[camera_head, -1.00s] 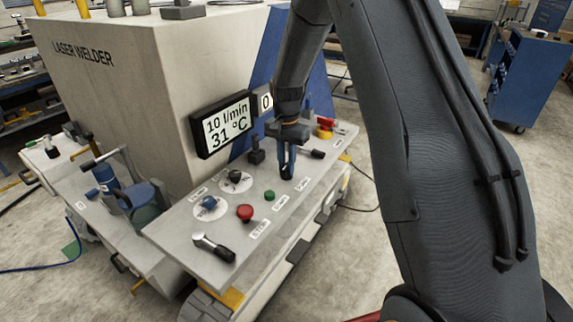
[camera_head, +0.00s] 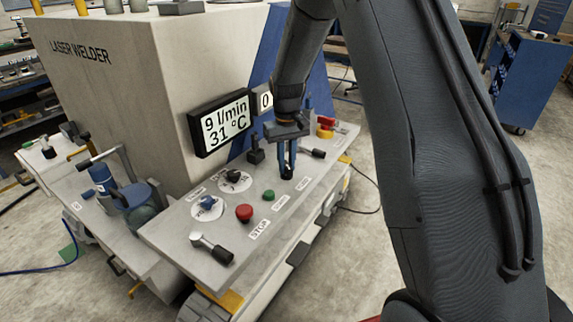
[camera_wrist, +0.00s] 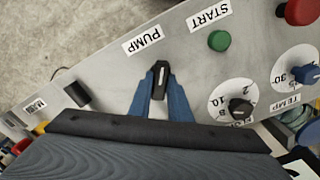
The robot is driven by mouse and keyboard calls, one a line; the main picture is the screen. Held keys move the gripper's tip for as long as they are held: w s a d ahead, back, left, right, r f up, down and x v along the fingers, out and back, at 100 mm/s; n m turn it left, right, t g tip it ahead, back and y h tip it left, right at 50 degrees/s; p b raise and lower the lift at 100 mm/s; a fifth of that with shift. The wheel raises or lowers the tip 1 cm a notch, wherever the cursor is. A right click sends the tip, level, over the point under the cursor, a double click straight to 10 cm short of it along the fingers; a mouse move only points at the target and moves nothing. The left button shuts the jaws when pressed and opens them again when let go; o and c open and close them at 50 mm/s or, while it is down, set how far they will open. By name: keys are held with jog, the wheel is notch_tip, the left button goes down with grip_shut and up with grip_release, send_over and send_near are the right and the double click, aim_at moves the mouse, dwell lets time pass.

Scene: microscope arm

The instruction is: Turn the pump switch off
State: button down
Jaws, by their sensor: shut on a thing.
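The pump switch (camera_wrist: 160,76) is a small black lever on the grey control panel, just below the PUMP label (camera_wrist: 142,40) in the wrist view. My gripper (camera_wrist: 160,92) has its two blue fingers on either side of the switch and is shut on it. In the head view my gripper (camera_head: 288,170) points down onto the panel (camera_head: 222,243), right of the green button. There the fingers mostly hide the switch, and its exact angle is hard to tell.
The green START button (camera_head: 268,195), red STOP button (camera_head: 244,212), a black knob (camera_head: 233,175) and a blue knob (camera_head: 208,202) are close by. A black-handled lever (camera_head: 212,248) sits at the front. The display (camera_head: 222,124) reads 9 l/min and 31 °C.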

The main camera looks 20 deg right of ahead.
aim_at(287, 165)
jog(key=n, duration=0.7)
jog(key=shift+b, duration=0.35)
dwell(0.4)
jog(key=c, duration=1.6)
grip_release()
jog(key=shift+c, duration=0.2)
jog(key=shift+r+b, duration=1.2)
jog(key=shift+r, duration=2.75)
